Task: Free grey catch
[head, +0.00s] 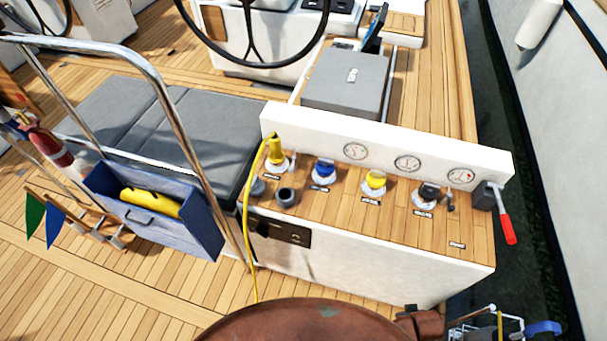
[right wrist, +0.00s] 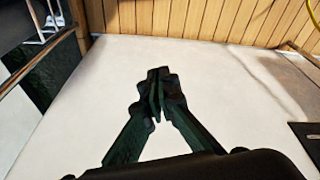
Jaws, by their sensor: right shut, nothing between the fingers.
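A white console with a teak top (head: 340,215) carries a row of round fittings: one yellow (head: 277,155), one blue (head: 324,172), another yellow (head: 375,184) and a dark grey one (head: 428,193). Which part is the grey catch I cannot tell for sure; the dark grey fitting is at the right, beside a red-handled lever (head: 507,228). My right gripper (right wrist: 158,85) is shut and empty in the right wrist view, in front of the console's white front face (right wrist: 235,95). Neither gripper shows in the head view.
A yellow cable (head: 247,225) hangs down the console's left front. A blue bin (head: 207,232) with a yellow item and a steel rail (head: 178,100) stand at the left. A grey box (head: 345,82) lies behind the gauge panel (head: 380,146). Teak deck (head: 120,300) is clear at the lower left.

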